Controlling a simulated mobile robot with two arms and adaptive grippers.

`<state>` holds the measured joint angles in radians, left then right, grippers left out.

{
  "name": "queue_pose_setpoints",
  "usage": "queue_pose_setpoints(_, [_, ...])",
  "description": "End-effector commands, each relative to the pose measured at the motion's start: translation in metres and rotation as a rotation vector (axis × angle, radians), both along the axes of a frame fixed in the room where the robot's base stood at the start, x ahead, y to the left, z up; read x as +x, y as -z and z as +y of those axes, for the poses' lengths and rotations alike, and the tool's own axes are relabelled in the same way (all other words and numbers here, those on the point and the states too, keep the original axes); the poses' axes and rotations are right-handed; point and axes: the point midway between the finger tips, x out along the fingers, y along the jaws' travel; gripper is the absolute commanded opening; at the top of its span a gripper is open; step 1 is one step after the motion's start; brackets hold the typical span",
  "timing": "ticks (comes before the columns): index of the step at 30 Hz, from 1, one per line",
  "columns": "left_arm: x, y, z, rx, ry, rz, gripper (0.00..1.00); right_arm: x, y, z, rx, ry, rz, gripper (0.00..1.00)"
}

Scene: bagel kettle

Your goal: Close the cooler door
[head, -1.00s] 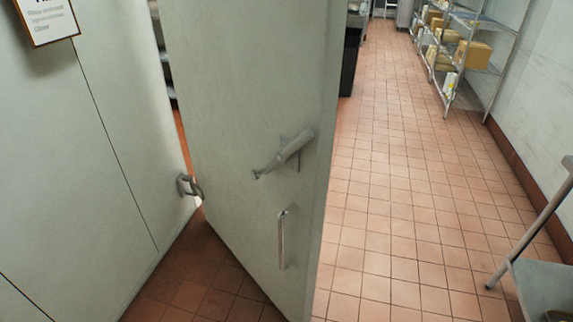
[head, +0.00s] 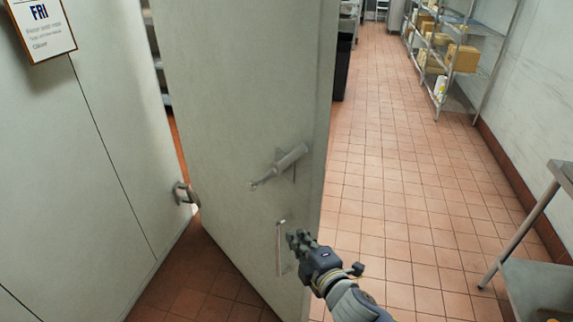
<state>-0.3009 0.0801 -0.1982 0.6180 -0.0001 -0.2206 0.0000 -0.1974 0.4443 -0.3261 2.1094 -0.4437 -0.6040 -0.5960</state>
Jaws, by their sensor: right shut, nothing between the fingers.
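The cooler door (head: 235,120) is a large pale grey-green panel standing ajar, with a gap along its left side. It carries a metal latch lever (head: 280,166) and, lower down, a vertical bar handle (head: 280,248). A metal catch (head: 184,194) sits on the wall (head: 100,150) left of the gap. My right gripper (head: 296,238) is in front of the door's right part, beside the bar handle. It is shut and holds nothing; I cannot tell whether it touches the door. My left gripper is not in view.
Tiled floor (head: 390,180) is open to the right of the door. Wire shelving (head: 440,60) with cardboard boxes (head: 463,58) stands at the back right. A metal table (head: 540,285) is at the lower right. A dark bin (head: 342,68) stands behind the door.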

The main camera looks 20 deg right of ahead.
Motion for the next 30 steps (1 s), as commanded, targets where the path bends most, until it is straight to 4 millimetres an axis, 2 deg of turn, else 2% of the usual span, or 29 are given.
queue_pose_setpoints(1, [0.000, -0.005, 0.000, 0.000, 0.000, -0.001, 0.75, -0.004, -0.041, 0.008, -0.034, -0.026, -0.066, 0.00])
queue_pose_setpoints(3, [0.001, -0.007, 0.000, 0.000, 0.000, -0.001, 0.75, -0.010, -0.081, 0.014, -0.075, -0.047, -0.136, 0.00])
queue_pose_setpoints(6, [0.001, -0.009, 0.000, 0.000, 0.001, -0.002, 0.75, -0.020, -0.122, 0.021, -0.116, -0.065, -0.210, 0.00])
queue_pose_setpoints(9, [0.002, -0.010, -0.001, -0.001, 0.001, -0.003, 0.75, -0.026, -0.144, 0.024, -0.137, -0.074, -0.250, 0.00])
queue_pose_setpoints(13, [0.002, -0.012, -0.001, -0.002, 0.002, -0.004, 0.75, -0.024, -0.152, 0.026, -0.145, -0.075, -0.264, 0.00])
queue_pose_setpoints(17, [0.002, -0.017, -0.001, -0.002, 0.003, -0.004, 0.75, -0.008, -0.153, 0.028, -0.144, -0.075, -0.264, 0.00])
queue_pose_setpoints(30, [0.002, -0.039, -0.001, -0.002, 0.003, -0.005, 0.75, 0.075, -0.153, 0.038, -0.141, -0.076, -0.263, 0.00])
